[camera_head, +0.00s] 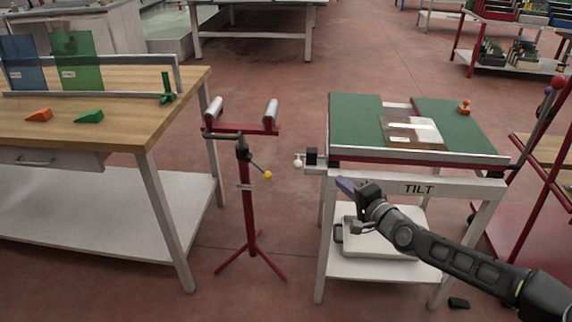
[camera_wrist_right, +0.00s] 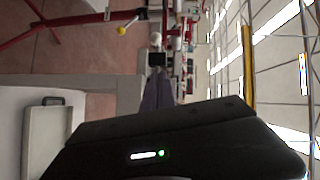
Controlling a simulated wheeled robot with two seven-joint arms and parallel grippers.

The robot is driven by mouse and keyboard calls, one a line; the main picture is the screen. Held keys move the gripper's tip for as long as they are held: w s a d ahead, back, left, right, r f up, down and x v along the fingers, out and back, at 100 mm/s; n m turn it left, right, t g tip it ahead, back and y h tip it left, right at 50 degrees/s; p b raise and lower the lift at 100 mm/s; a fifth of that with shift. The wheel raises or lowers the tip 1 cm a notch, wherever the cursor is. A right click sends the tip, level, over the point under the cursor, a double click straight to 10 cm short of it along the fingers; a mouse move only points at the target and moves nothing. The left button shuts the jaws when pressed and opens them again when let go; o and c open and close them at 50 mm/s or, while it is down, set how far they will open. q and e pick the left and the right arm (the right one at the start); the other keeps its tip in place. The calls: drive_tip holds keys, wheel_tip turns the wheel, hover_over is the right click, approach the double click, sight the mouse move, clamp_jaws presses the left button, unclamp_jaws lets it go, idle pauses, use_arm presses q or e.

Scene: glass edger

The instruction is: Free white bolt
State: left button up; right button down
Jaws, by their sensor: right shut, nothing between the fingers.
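The white bolt's round knob (camera_head: 298,163) sticks out left from a black block (camera_head: 311,156) at the left front corner of the green-topped tilt table (camera_head: 355,120). The block also shows in the right wrist view (camera_wrist_right: 157,59), with a small white knob (camera_wrist_right: 156,39) just beyond it. My right gripper (camera_head: 345,186) is shut and empty, with purple-grey fingers. It is in front of the table's front rail, right of the block and apart from the knob. My left gripper is in neither view.
A red roller stand (camera_head: 247,200) with a yellow-tipped lever (camera_head: 267,175) stands left of the bolt. A wooden bench (camera_head: 130,100) with coloured wedges is farther left. A glass pane (camera_head: 412,131) lies on the tilt table.

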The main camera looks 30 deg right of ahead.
drive_tip(key=shift+s+f+m, duration=0.1)
drive_tip(key=shift+s+m, duration=0.1)
drive_tip(key=shift+m, duration=0.1)
drive_tip(key=w, duration=0.4)
drive_tip(key=w+a+f+b, duration=0.1)
drive_tip(key=w, duration=0.3)
drive_tip(key=w+f, duration=0.1)
drive_tip(key=w, duration=0.3)
drive_tip(key=shift+w+a+b, duration=0.35)
drive_tip(key=shift+w+a, duration=0.05)
drive_tip(key=shift+a, duration=0.1)
